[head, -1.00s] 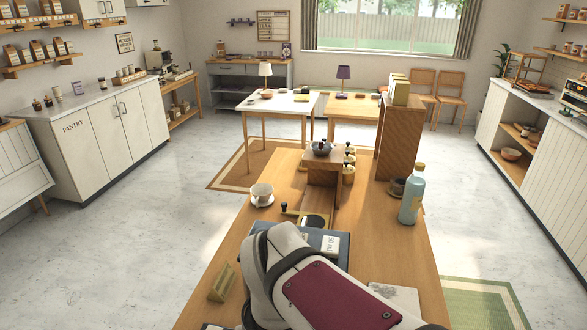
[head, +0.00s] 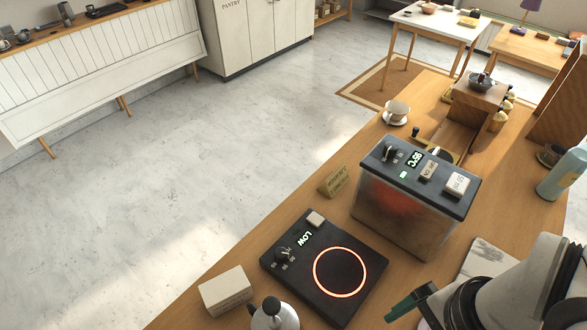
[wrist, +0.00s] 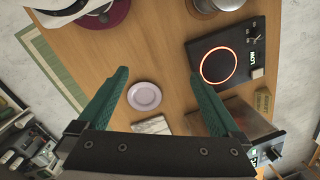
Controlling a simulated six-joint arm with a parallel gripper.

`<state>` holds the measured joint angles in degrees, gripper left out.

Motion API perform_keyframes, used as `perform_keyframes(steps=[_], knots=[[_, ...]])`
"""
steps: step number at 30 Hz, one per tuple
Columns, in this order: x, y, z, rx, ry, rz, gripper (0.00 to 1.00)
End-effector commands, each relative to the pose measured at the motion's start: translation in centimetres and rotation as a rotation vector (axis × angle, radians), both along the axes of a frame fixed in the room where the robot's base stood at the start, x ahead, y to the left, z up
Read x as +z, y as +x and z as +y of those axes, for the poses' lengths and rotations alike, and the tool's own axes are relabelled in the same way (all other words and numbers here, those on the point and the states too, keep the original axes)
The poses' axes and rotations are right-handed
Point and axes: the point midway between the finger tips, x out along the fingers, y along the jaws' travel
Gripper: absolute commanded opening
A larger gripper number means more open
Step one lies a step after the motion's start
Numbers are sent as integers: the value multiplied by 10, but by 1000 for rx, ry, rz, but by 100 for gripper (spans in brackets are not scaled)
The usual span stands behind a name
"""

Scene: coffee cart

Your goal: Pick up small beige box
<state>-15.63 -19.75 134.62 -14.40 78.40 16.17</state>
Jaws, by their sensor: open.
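Several beige things could match the task's name. A plain pale beige box (head: 226,291) lies on the wooden counter, left of the hot plate, in the head view. A tan lettered block (head: 333,180) stands by the counter's far-left edge; it also shows at the right of the wrist view (wrist: 263,101). A small pale block (head: 457,185) lies on top of the dark-lidded heated appliance. My gripper (wrist: 160,74) is open and empty above the counter, its green fingers wide apart. In the head view it is at lower right, partly hidden by my arm.
The hot plate (head: 297,277) has a glowing red ring and reads LOW. A metal kettle (head: 274,316) stands at the front edge. The heated appliance (head: 400,215) stands behind. A pale saucer (wrist: 144,96) lies beneath my gripper. A blue bottle (head: 566,172) stands at right.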

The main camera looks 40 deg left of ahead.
Motion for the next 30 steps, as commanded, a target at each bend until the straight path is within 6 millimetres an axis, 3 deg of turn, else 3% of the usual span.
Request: perform_keyframes(steps=[1,2,3,5,6,9,12,15,24,30], knots=[[4,17,35,43,-22,12,100],[5,25,61,56,-37,13,100],[4,31,99,73,-57,10,100],[-1,28,161,94,-80,0,100],[-7,18,201,104,-93,-11,100],[-25,-25,281,125,-111,-35,100],[-39,-62,323,130,-113,-52,100],[-50,-76,336,127,-115,-58,100],[-129,-76,335,124,-116,-57,100],[-157,-75,334,124,-114,-58,100]])
